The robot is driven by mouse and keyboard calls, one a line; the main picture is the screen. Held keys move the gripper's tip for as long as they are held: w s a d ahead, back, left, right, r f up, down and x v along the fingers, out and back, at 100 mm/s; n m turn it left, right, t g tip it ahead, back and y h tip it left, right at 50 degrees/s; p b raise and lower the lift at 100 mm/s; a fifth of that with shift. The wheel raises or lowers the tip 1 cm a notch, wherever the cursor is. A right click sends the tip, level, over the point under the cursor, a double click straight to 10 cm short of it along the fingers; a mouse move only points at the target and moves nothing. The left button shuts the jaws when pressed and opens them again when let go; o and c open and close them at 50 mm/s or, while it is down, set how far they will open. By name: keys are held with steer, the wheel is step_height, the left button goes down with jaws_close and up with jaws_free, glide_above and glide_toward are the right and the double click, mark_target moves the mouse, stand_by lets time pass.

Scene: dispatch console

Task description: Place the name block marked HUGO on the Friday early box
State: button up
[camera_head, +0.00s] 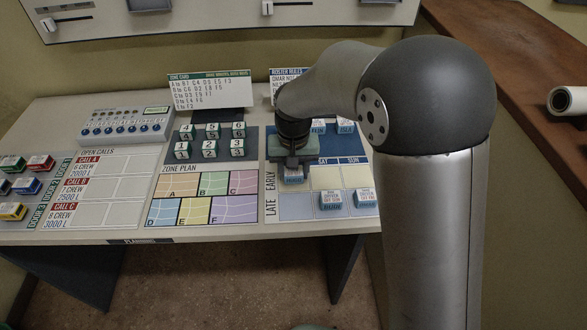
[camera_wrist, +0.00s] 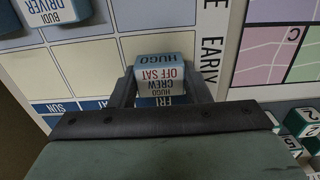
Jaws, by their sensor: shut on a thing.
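The name block marked HUGO (camera_wrist: 160,72) is white on top with blue parts, and reads CREW and OFF SAT. My gripper (camera_wrist: 162,88) is shut on it, one finger on each side. In the head view my gripper (camera_head: 291,164) is over the left column of the roster board, with the block (camera_head: 293,175) below it. In the wrist view the block is beside the EARLY label (camera_wrist: 211,50), close to the FRI header (camera_wrist: 166,100). The Friday early box is mostly hidden. I cannot tell whether the block touches the board.
Two name blocks stand in the late row, under SAT (camera_head: 331,200) and SUN (camera_head: 365,197). More name blocks (camera_head: 345,127) stand behind the board. Numbered cubes (camera_head: 209,149) and the zone plan (camera_head: 205,197) lie to the left. The early boxes under SAT and SUN look clear.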

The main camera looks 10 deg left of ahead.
mark_target(294, 171)
steer(key=shift+f, duration=0.15)
steer(key=o, duration=1)
step_height(294, 171, up, 12)
steer(key=shift+r, duration=0.2)
steer(key=s+d+m, duration=0.1)
steer(key=s+d, duration=0.2)
steer(key=d, duration=0.7)
steer(key=s+d+f, duration=0.1)
steer(key=s+d, duration=0.4)
steer(key=s+d+f+m, duration=0.1)
steer(key=s+d+f, duration=0.1)
steer(key=s+d, duration=0.3)
steer(key=s+d+f+m, duration=0.1)
steer(key=s+d+f, duration=0.1)
steer(key=s+d, duration=0.4)
steer(key=shift+s+d, duration=0.1)
steer(key=shift+d, duration=0.2)
